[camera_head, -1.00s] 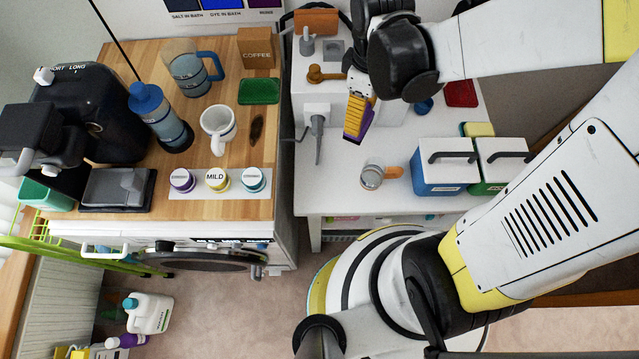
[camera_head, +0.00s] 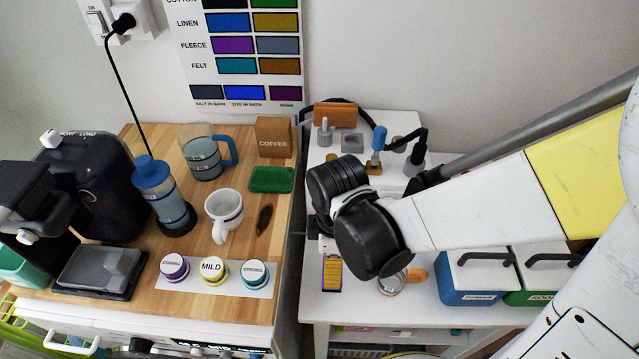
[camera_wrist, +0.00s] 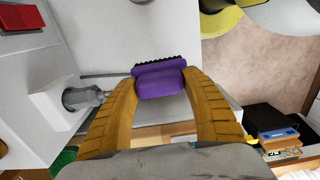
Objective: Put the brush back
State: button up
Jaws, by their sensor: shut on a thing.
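A purple brush (camera_wrist: 160,82) with dark bristles along its far edge is held between the yellow-brown fingers of my gripper (camera_wrist: 162,92) in the wrist view. The fingers press on it from both sides. In the head view my gripper (camera_head: 331,274) points down over the white table, left of the glass cup, with only a little purple showing below its fingers. The wrist hides most of it and part of the table. I cannot tell whether the brush touches the table.
A grey nozzle-like tool (camera_wrist: 84,97) on a white block is left of the brush in the wrist view. A glass cup (camera_head: 391,284) and a blue box (camera_head: 474,296) stand to the right. The wooden counter (camera_head: 205,262) holds a white mug (camera_head: 224,212) and several jars.

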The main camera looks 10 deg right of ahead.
jog(key=shift+f+b, duration=1.15)
jog(key=shift+f, duration=0.85)
jog(key=shift+f, duration=0.15)
jog(key=o, duration=1.2)
jog(key=shift+o, duration=0.2)
